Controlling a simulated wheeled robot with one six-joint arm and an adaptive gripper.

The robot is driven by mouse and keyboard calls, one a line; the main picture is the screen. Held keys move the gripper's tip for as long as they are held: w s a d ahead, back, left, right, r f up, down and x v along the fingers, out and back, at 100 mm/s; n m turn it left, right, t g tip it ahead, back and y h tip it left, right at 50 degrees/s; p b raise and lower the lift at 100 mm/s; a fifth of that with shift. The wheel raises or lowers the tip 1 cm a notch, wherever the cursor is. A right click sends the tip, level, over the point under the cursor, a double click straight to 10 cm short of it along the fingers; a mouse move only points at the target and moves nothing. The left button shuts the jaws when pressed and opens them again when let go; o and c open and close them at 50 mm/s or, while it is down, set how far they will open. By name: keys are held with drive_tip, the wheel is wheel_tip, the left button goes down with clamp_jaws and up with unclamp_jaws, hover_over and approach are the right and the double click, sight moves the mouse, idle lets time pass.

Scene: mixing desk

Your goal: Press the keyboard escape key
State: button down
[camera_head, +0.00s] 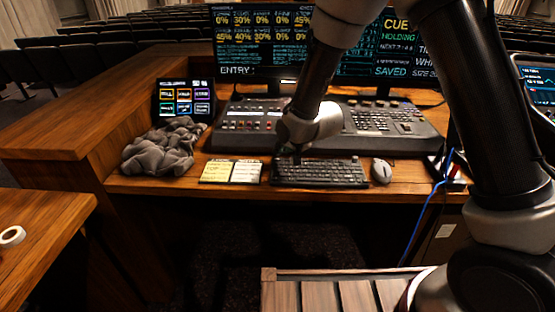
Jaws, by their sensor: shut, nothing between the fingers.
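The black keyboard (320,174) lies on the wooden desk, between two small notepads on its left and a mouse on its right. My gripper (289,156) is shut and empty. It points down at the keyboard's back left part, where the escape key's corner is. The dark fingertips blend with the dark keys and are very small here. I cannot tell whether they touch a key or hover above it. The escape key itself cannot be made out.
The mixing console (390,122) stands right behind the keyboard, with two monitors (258,48) behind it. A grey crumpled cloth (160,150), notepads (232,171) and a small touchscreen (184,98) are to the left. The mouse (381,171) and a blue cable (424,217) are to the right.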

sight(292, 172)
drive_tip(key=shift+r, duration=0.15)
drive_tip(key=shift+r, duration=2.5)
drive_tip(key=s+d+f+n+g, duration=0.1)
drive_tip(key=s, duration=0.1)
drive_tip(key=s+d+f+n+g+h, duration=0.1)
drive_tip(key=s+f, duration=0.1)
drive_tip(key=s+d+f+n+g+h, duration=0.1)
drive_tip(key=s+f, duration=0.1)
drive_tip(key=shift+s+d, duration=0.2)
drive_tip(key=shift+d, duration=0.1)
drive_tip(key=s, duration=0.1)
drive_tip(key=s+d+g, duration=0.1)
drive_tip(key=s+d+n, duration=0.1)
drive_tip(key=shift+d+r+h, duration=0.15)
drive_tip(key=shift+r+h, duration=0.15)
drive_tip(key=shift+r, duration=0.05)
drive_tip(key=s+d+r+h, duration=0.1)
drive_tip(key=s+d+r, duration=0.6)
drive_tip(key=d, duration=0.3)
drive_tip(key=s+d+r+m, duration=0.1)
drive_tip(key=s+d+r, duration=0.6)
drive_tip(key=d, duration=0.3)
drive_tip(key=s+d+r+h, duration=0.1)
drive_tip(key=s+d+r, duration=0.7)
drive_tip(key=d, duration=0.2)
drive_tip(key=shift+r+m+t+h, duration=0.3)
drive_tip(key=shift+m+t, duration=0.1)
